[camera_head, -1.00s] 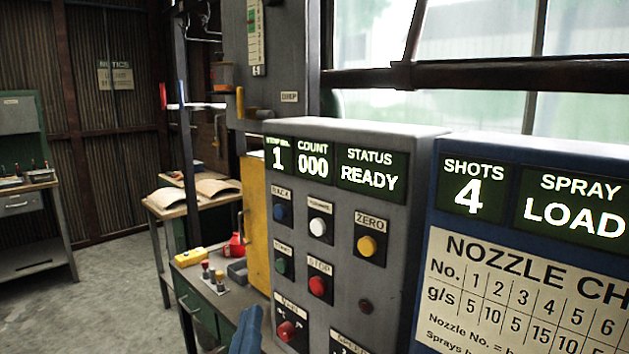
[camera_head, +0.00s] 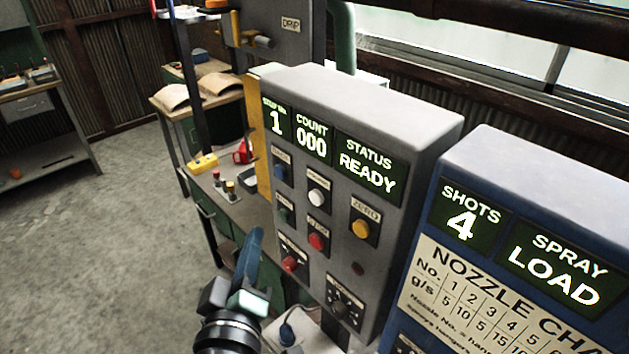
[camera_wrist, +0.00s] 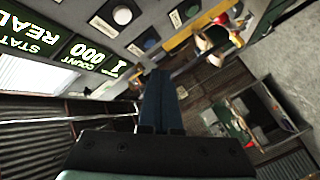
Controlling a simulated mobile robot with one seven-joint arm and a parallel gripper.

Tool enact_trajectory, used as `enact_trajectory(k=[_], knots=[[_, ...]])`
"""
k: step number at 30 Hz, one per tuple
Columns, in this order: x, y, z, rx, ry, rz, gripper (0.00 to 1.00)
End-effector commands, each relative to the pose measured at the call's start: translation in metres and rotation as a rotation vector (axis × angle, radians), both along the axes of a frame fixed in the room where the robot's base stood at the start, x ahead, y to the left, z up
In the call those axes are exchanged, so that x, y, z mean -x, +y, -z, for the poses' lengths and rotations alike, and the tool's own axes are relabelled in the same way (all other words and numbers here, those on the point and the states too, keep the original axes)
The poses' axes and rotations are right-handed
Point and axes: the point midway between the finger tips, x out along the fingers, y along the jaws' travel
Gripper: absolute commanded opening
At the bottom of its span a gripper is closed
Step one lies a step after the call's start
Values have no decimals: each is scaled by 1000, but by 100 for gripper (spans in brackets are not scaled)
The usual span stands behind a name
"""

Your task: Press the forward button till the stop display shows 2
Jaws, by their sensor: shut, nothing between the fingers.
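The grey control box (camera_head: 290,78) stands in the middle of the head view. Its stop display (camera_head: 276,120) shows 1. The white button (camera_head: 317,197) is in the top row, between the blue button (camera_head: 281,173) and the yellow button (camera_head: 360,229); its label is too blurred to read surely. My gripper (camera_head: 252,240) is shut and empty, left of the box's lower buttons, apart from the white button. In the wrist view, the blue fingers (camera_wrist: 160,90) are together. The white button (camera_wrist: 122,14) and blue button (camera_wrist: 152,38) lie beyond them.
The count display (camera_head: 311,138) shows 000 and the status display (camera_head: 367,172) shows READY. A red button (camera_head: 317,241) sits below the white one. A blue spray box (camera_head: 500,160) stands at right. A bench (camera_head: 235,215) with small items stands behind, at left.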

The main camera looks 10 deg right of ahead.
Motion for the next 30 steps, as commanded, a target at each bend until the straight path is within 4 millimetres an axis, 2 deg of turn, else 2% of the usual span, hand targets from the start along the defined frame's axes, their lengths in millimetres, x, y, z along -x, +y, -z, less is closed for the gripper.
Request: enact_trajectory(k=[13, 24, 30], knots=[[-5, -7, -1, 0, 0, 0, 0], [-34, -48, -2, -1, 1, 3, 0], [-47, -64, -2, 0, 1, 1, 0]])
